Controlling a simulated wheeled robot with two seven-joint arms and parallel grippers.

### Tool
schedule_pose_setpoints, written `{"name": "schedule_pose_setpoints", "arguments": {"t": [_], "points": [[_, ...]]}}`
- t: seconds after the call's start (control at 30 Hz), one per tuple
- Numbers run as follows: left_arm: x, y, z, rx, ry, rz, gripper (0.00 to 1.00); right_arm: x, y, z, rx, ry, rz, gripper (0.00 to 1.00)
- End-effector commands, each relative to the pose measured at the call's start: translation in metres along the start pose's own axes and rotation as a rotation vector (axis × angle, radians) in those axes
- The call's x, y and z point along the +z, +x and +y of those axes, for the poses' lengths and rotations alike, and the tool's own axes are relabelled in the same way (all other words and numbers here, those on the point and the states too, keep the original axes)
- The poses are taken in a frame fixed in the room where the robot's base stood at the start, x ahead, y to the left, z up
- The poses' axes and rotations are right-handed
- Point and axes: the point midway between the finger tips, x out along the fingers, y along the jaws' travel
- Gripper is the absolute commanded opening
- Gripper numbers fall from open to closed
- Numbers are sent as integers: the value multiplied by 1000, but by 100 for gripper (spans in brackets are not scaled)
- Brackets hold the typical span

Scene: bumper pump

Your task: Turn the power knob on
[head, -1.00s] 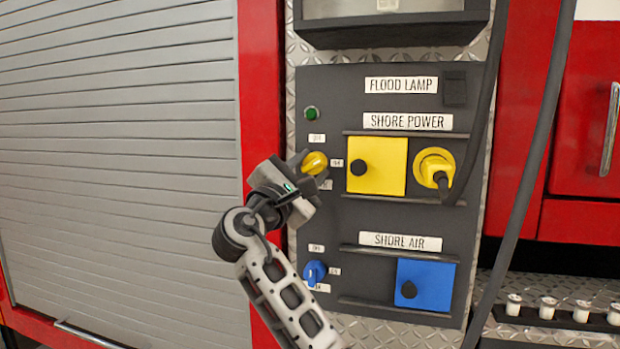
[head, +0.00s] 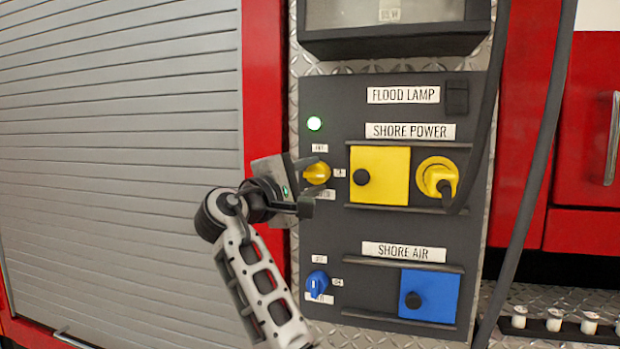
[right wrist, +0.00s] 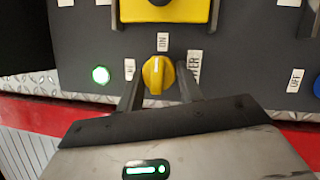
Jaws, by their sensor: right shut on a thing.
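The yellow power knob (head: 317,173) is on the dark panel, left of the yellow shore power cover. It also shows in the right wrist view (right wrist: 157,76), with its ridge lined up toward the ON label (right wrist: 163,42). My right gripper (head: 307,185) is at the knob, with one finger on each side, shut on it. The round indicator lamp (head: 314,124) above the knob glows bright green, and it is lit in the right wrist view (right wrist: 100,75) too. My left gripper is not in view.
The blue shore air knob (head: 317,284) is below, beside a blue cover (head: 430,295). A yellow plug (head: 438,178) with a dark cable is at the right. A grey roller shutter (head: 120,170) fills the left.

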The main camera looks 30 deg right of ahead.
Motion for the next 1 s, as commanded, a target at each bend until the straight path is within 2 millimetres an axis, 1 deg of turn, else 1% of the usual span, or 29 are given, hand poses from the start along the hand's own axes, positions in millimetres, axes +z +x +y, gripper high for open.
{"name": "schedule_pose_setpoints", "arguments": {"t": [0.33,0.37,0.4,0.43,0.77,0.87,0.97,1.0], "points": [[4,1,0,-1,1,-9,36,0,0,0,-2,7,1,14],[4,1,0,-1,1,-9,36,0,0,0,-2,7,1,39],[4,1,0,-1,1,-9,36,0,0,0,-2,7,1,50],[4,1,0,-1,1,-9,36,0,0,0,-1,7,1,58],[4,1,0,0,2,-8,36,0,-2,0,-1,5,1,58],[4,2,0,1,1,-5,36,-1,-11,-1,0,5,3,58],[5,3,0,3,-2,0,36,-1,-28,-2,-1,6,4,58],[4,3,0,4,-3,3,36,-2,-37,-2,-1,6,5,58]]}}
